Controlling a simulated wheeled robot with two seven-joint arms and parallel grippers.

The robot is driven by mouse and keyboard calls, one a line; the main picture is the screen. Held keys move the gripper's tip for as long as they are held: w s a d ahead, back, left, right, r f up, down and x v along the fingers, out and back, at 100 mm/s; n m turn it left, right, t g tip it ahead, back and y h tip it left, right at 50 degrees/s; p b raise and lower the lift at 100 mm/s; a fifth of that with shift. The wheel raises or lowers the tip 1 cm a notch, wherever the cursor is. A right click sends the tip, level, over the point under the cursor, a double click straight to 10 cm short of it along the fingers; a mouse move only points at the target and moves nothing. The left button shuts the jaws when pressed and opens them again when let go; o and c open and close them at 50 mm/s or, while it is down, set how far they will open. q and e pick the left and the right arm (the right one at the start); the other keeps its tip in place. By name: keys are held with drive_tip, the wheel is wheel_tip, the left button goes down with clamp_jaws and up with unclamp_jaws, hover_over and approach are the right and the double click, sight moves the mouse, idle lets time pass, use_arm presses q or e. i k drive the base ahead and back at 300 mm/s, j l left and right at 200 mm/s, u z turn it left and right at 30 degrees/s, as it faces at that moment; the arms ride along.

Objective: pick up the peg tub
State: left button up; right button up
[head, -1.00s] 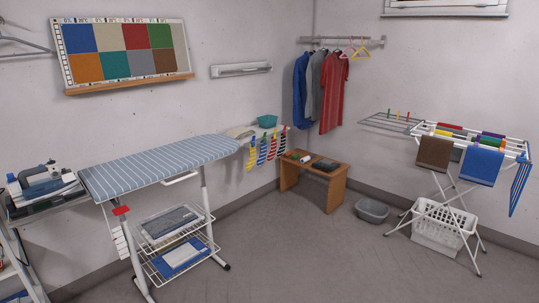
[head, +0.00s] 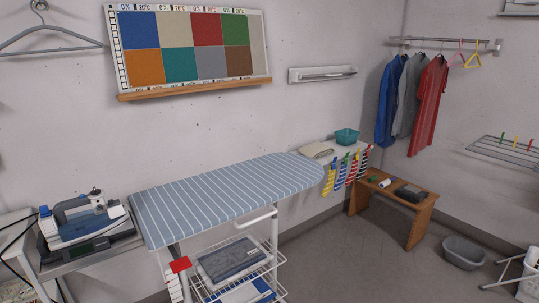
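A small teal tub (head: 347,137), which I take for the peg tub, stands upright on a pale surface (head: 330,155) past the far right end of the striped ironing board (head: 225,195). What is inside it is too small to tell. A folded beige cloth (head: 316,150) lies just left of it. Several striped socks (head: 347,171) hang from pegs along the front edge below it. Neither of my grippers is in view.
A steam iron (head: 85,215) stands at the left. A wire rack (head: 240,275) is under the board. A wooden bench (head: 415,210) and a grey basin (head: 464,253) stand at the right. The floor (head: 350,265) between board and basin is clear.

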sight(346, 137)
drive_tip(key=i+l+z, duration=0.2)
drive_tip(key=i+z, duration=0.75)
drive_tip(key=i, duration=0.15)
drive_tip(key=i+j+z, duration=0.25)
drive_tip(key=i+z, duration=0.25)
